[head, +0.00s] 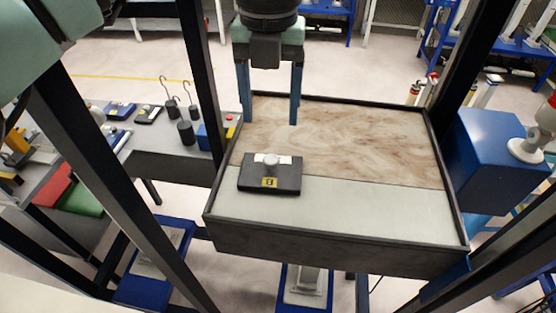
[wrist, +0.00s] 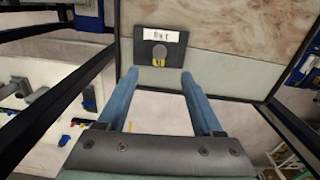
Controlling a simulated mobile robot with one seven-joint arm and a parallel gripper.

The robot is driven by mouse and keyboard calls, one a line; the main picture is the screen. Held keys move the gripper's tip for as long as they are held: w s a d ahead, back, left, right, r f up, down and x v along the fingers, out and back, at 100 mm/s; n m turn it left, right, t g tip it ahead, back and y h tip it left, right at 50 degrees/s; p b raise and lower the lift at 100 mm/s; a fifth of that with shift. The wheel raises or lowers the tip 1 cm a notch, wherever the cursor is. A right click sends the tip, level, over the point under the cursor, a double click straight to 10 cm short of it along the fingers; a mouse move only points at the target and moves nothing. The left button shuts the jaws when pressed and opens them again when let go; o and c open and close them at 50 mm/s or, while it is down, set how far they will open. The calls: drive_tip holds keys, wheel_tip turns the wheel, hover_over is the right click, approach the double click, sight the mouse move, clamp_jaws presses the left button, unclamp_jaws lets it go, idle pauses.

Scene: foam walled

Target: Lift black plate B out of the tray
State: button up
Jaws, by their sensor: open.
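The black plate (head: 252,179) lies flat in the tray (head: 330,249), left of the tray's middle, across the line between brown marbled and grey floor. It has a round grey knob, a white label and a small yellow tag; the tag's letter is too small to read surely. My gripper (head: 270,121) is open and empty, with two blue fingers pointing down, above and behind the plate in the head view. In the wrist view the plate (wrist: 143,44) shows just beyond the open fingertips (wrist: 159,73), roughly centred between them. Nothing touches the plate.
The tray has low dark walls and is otherwise empty. Dark frame posts (head: 200,75) stand close on both sides. A side table (head: 165,142) at left holds hooked weights (head: 186,131) and other black plates (head: 147,115). A blue box (head: 490,150) stands at right.

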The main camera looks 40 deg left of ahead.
hover_over(272, 158)
wheel_tip(272, 158, down, 5)
drive_tip(key=shift+s+d+r+p, duration=0.1)
drive_tip(key=shift+r+p, duration=0.1)
drive_tip(key=shift+p, duration=0.1)
drive_tip(key=shift+f+p, duration=0.95)
drive_tip(key=shift+f, duration=1.7)
clamp_jaws()
drive_tip(key=shift+r, duration=0.2)
